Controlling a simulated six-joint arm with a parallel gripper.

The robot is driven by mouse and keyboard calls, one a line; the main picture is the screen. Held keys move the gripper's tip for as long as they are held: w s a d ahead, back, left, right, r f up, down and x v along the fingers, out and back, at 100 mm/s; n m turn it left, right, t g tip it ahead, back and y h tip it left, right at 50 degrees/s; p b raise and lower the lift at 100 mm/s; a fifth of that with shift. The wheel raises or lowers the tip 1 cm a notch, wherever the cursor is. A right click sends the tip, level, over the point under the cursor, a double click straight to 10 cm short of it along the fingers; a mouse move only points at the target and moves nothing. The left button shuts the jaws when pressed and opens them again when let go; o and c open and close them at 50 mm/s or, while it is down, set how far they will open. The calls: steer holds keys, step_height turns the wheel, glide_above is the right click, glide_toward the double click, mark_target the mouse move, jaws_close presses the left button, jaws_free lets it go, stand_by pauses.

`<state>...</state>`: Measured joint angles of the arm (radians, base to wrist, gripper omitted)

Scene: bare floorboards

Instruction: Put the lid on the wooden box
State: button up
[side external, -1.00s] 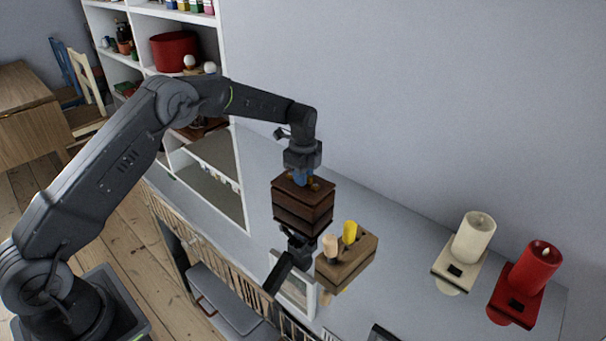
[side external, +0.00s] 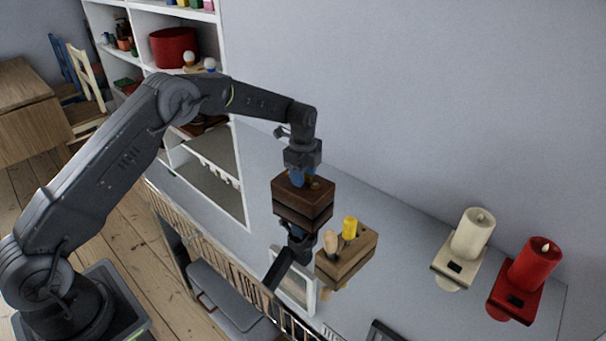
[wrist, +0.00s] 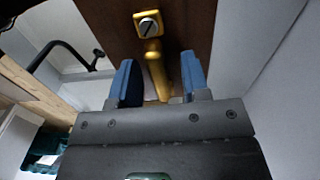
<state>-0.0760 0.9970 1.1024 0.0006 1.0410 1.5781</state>
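The dark brown wooden box (side external: 301,219) is in the middle of the side external view, on a dark bracket. The lid (side external: 296,188), of the same dark wood, is directly over it, with a dark line between them. I cannot tell whether they touch. My gripper (side external: 304,178) points down at the lid's top. A brass fitting with a screw (wrist: 148,24) is ahead on the lid (wrist: 192,25). The box's inside is hidden.
A wooden block (side external: 350,268) with pale and yellow pegs is close right of the box. A cream candle (side external: 473,233) and a red candle (side external: 536,265) stand on holders further right. White shelves (side external: 230,100) are behind left. The wall above the candles is clear.

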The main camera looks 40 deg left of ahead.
steer(key=shift+r, duration=3.5)
steer(key=shift+s+r, duration=0.1)
steer(key=shift+r, duration=0.1)
steer(key=s+d+r+n+t, duration=0.3)
steer(key=s+r+n, duration=0.5)
steer(key=s+r, duration=0.8)
steer(key=s+d+n+t, duration=0.1)
steer(key=s+n, duration=0.8)
steer(key=s, duration=1.2)
steer(key=shift+d+t, duration=0.2)
steer(key=shift+t, duration=0.6)
steer(key=shift+f, duration=0.1)
